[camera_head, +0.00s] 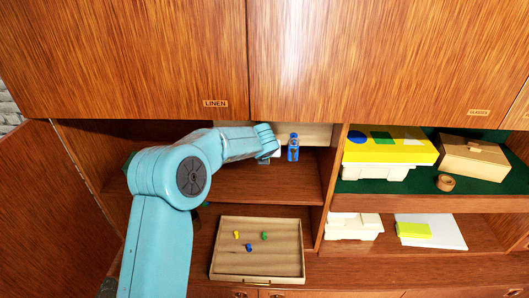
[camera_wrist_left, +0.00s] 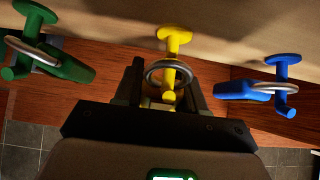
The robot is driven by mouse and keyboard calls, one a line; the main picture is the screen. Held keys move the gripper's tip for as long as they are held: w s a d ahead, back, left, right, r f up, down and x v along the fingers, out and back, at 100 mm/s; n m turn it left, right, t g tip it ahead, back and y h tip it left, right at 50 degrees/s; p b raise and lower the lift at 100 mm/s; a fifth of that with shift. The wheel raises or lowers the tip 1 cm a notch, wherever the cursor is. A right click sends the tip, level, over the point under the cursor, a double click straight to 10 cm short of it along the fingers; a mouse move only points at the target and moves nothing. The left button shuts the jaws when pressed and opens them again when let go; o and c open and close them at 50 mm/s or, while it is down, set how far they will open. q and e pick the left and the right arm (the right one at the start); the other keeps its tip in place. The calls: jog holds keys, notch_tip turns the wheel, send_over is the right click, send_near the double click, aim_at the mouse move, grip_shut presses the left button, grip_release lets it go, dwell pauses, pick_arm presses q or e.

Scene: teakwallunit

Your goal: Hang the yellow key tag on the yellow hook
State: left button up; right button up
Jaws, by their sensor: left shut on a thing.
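The yellow hook (camera_wrist_left: 175,40) sticks out from the pale board at the top middle of the left wrist view. The metal ring (camera_wrist_left: 152,76) of the yellow key tag overlaps the hook's stem and appears to be around it. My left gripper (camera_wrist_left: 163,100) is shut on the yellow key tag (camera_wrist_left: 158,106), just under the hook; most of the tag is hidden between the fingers. In the head view my left gripper (camera_head: 268,157) is at the board in the cabinet's middle bay, mostly hidden by its wrist. My right gripper is not in view.
A green tag (camera_wrist_left: 72,66) hangs by its ring at the green hook (camera_wrist_left: 35,12). A blue tag (camera_wrist_left: 240,89) hangs at the blue hook (camera_wrist_left: 283,62). Below, a wooden tray (camera_head: 225,272) holds small yellow, green and blue pieces. A divider (camera_head: 333,190) stands to the right.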

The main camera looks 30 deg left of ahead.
pick_arm(q)
jog(key=o, duration=1.2)
jog(key=b+v, duration=0.1)
jog(key=v, duration=0.6)
jog(key=shift+r, duration=0.2)
jog(key=shift+s+d, duration=0.1)
jog(key=shift+s, duration=0.05)
